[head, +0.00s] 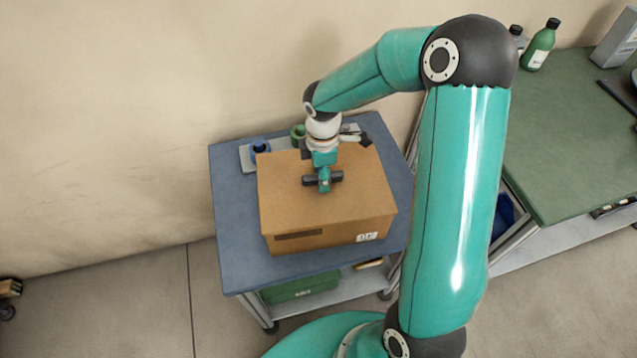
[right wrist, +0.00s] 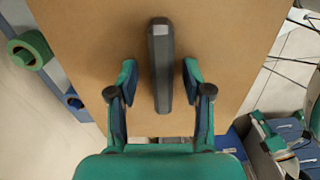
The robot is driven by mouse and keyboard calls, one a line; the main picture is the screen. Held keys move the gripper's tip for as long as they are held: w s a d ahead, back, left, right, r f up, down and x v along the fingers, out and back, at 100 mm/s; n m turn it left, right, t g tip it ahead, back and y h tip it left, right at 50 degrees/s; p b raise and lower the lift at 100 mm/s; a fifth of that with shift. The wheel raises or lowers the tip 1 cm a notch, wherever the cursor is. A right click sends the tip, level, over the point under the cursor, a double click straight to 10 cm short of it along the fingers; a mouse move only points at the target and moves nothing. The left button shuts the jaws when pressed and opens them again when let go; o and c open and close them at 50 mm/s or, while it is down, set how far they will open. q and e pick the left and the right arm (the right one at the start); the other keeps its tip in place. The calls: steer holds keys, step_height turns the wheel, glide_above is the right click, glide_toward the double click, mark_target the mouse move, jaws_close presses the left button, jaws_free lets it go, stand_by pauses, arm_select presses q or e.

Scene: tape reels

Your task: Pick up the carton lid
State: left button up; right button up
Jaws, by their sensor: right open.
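The brown carton lid (head: 285,190) lies on top of the carton (head: 335,236), which sits on the cart. A dark bar handle (head: 309,181) stands at the middle of the lid. My right gripper (head: 324,184) is over the handle, pointing down. In the right wrist view the right gripper (right wrist: 160,78) is open, with one finger on each side of the dark handle (right wrist: 161,50); a gap shows on both sides. The lid (right wrist: 85,30) fills much of that view. The inside of the carton is hidden. My left gripper is not in view.
The blue-topped cart (head: 232,225) also bears a green reel (head: 298,132) and a blue reel (head: 260,148) behind the carton. A green bin (head: 300,288) is on its lower shelf. A green-topped bench (head: 550,130) with bottles (head: 540,46) stands at the right.

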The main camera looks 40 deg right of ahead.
jaws_close()
steer(key=shift+r, duration=0.1)
stand_by(0.4)
